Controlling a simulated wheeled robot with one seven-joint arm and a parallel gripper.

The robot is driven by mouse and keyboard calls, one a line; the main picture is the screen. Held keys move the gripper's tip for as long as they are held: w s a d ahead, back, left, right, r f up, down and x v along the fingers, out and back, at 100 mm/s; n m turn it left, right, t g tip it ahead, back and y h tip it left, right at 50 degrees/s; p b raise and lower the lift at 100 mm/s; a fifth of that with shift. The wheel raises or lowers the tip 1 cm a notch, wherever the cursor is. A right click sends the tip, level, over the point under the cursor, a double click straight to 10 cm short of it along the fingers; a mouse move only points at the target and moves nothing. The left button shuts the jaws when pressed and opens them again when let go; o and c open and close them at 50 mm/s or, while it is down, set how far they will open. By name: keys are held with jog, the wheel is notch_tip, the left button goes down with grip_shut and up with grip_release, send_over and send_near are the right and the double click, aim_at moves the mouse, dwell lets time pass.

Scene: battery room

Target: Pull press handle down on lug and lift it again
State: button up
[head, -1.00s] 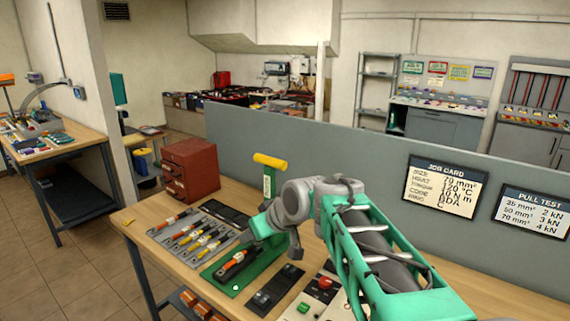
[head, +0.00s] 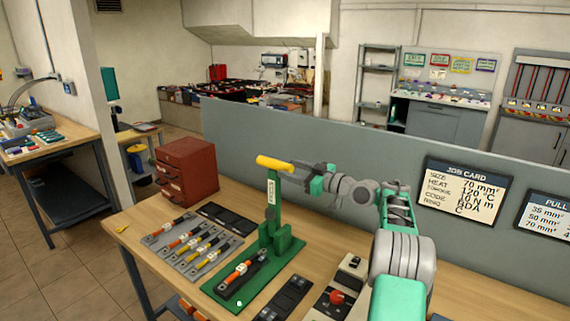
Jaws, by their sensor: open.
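The green press (head: 277,238) stands upright on its green base at the middle of the bench. Its yellow handle (head: 274,163) is up, at the top of the green lever. A dark cable piece with an orange-red band and lug (head: 240,271) lies on the front of the press base. My gripper (head: 292,170) is at the right end of the yellow handle, level with it. Its jaws are open; whether they touch the handle is hard to tell at this size.
A tray of several banded cables (head: 195,240) lies left of the press, with a red drawer cabinet (head: 187,168) behind. A black holder (head: 284,298) and a box with a red button (head: 337,297) stand to the right. A grey partition (head: 370,165) runs behind the bench.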

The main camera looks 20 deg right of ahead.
jog(key=shift+x, duration=1.1)
grip_shut()
dwell(0.6)
